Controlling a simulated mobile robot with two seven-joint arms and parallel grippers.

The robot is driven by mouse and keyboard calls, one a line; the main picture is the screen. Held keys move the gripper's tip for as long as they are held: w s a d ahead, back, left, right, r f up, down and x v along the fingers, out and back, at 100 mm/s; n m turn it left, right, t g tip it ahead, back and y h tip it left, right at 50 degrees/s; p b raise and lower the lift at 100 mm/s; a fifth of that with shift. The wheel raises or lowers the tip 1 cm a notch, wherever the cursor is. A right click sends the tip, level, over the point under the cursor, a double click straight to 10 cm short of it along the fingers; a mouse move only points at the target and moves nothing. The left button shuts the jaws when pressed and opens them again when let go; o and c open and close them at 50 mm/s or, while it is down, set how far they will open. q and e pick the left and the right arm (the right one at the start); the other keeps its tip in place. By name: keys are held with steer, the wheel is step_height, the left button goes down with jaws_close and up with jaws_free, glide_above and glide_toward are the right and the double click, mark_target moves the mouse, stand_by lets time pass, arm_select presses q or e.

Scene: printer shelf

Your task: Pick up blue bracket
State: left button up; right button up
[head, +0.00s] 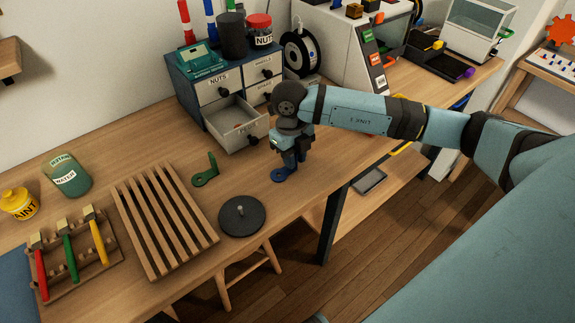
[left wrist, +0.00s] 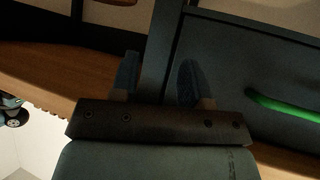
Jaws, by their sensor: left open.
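The blue bracket (head: 284,175) lies on the wooden bench top near its front edge, in the head view. My right gripper (head: 291,164) points down directly over it, and the gripper's fingers hide part of the bracket. I cannot tell whether those fingers are apart or closed on it. A green bracket (head: 206,172) stands on the bench to the left of it. My left gripper (left wrist: 158,76) shows in the left wrist view, with its two blue fingers apart and nothing seen between them. The left gripper does not show in the head view.
A drawer cabinet (head: 205,92) with an open drawer (head: 238,128) stands behind my right gripper. A round dark disc (head: 242,216) and a slatted wooden rack (head: 165,220) lie to the left front. A tool rack (head: 75,256) is farther left. Bare bench lies around the green bracket.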

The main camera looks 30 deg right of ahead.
jaws_close()
arm_select(q)
steer(key=shift+a, duration=0.15)
